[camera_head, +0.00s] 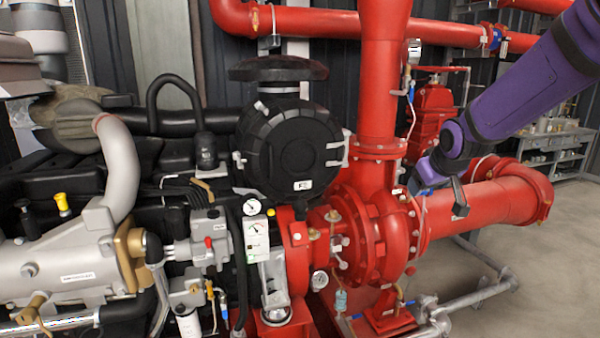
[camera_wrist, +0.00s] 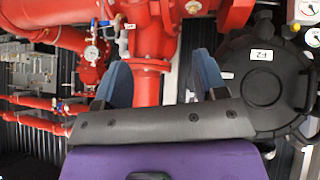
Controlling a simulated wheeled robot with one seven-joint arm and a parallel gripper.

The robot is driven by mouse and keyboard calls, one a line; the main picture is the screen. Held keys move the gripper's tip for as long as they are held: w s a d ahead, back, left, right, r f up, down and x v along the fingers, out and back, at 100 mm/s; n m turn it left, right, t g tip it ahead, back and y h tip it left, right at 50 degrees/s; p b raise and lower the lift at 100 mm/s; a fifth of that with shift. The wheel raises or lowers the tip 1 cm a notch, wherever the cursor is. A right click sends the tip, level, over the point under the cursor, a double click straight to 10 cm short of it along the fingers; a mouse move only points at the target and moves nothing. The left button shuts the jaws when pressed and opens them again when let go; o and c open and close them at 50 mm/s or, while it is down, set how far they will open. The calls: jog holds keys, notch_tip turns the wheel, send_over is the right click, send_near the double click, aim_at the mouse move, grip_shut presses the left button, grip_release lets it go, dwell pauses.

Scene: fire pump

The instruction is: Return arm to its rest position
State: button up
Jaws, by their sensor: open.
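My purple arm comes in from the upper right in the head view, and my gripper (camera_head: 418,182) is at its lower end, in front of the red pump's right side. In the wrist view my gripper (camera_wrist: 160,78) shows two blue fingers spread apart with nothing between them. A red flanged pipe (camera_wrist: 150,65) shows behind the gap. The red pump casing (camera_head: 372,235) is left of and below my gripper in the head view. I cannot tell whether any part of the gripper touches the pump or pipe.
A vertical red pipe (camera_head: 384,80) rises left of my arm. A thick red pipe (camera_head: 490,205) runs below it to the right. The black round housing (camera_head: 297,145) and grey engine parts (camera_head: 65,255) fill the left. A shelf bench (camera_head: 555,150) stands far right; floor at lower right is open.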

jog(key=s+r+m+g, duration=0.1)
jog(key=s+r, duration=0.2)
jog(key=s, duration=1.4)
jog(key=s+r+m+g, duration=0.1)
jog(key=s+r, duration=0.3)
jog(key=s, duration=1.3)
jog(key=shift+d+m+g, duration=0.3)
jog(key=shift+m+g, duration=0.1)
jog(key=shift+m, duration=0.2)
dwell(0.4)
